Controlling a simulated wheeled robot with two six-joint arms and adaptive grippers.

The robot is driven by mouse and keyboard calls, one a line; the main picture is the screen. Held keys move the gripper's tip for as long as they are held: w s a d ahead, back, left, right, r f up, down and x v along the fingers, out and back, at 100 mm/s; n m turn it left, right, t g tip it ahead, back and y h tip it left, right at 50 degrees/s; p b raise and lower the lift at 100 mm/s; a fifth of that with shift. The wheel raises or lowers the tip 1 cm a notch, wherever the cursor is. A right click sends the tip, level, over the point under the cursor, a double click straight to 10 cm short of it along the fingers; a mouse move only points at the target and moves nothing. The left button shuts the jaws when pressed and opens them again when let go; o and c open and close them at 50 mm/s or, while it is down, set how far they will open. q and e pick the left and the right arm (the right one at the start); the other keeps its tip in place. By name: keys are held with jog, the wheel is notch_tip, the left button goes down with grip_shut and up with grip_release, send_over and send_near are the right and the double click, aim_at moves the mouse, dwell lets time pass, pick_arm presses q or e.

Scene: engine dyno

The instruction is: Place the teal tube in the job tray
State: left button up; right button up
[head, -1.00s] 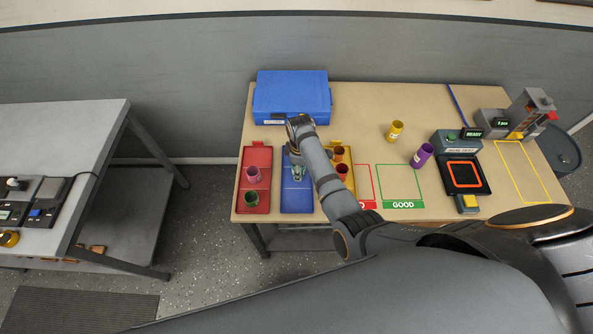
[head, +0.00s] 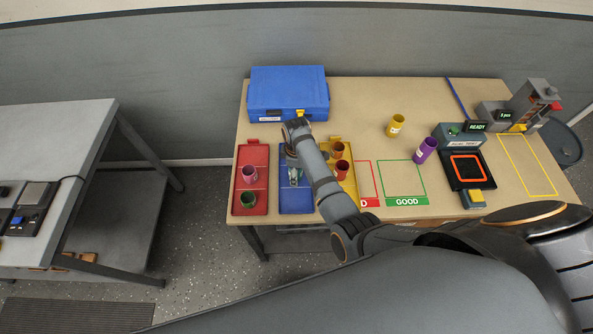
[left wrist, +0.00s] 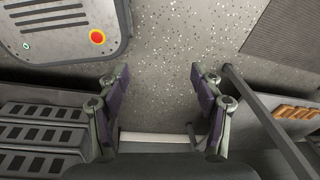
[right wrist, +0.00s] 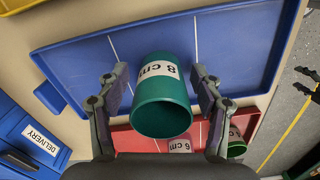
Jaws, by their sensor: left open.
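The teal tube (right wrist: 162,108), labelled 8 cm, is between the fingers of my right gripper (right wrist: 160,88) in the right wrist view. Its open end faces the camera and its far end is over the blue tray (right wrist: 235,50). The fingers are spread wide, one on each side of it. My left gripper (left wrist: 160,85) is open and empty above the floor in the left wrist view.
A red tray (head: 260,155) with a pink tube (head: 249,173) and a green tube (head: 248,197) lies left of the blue tray. A yellow tray (head: 351,195) with orange and red tubes lies right. A blue case (head: 288,92) stands behind. Yellow and purple tubes stand farther right.

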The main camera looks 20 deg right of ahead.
jog(key=shift+r, duration=0.25)
notch_tip(320, 180, up, 10)
jog(key=p, duration=1.1)
jog(key=shift+r, duration=0.15)
jog(key=shift+r+b, duration=0.35)
jog(key=shift+b, duration=0.1)
pick_arm(q)
notch_tip(320, 180, up, 10)
jog(key=shift+w, duration=0.45)
pick_arm(e)
jog(key=shift+r, duration=0.45)
pick_arm(q)
jog(key=shift+d, duration=0.1)
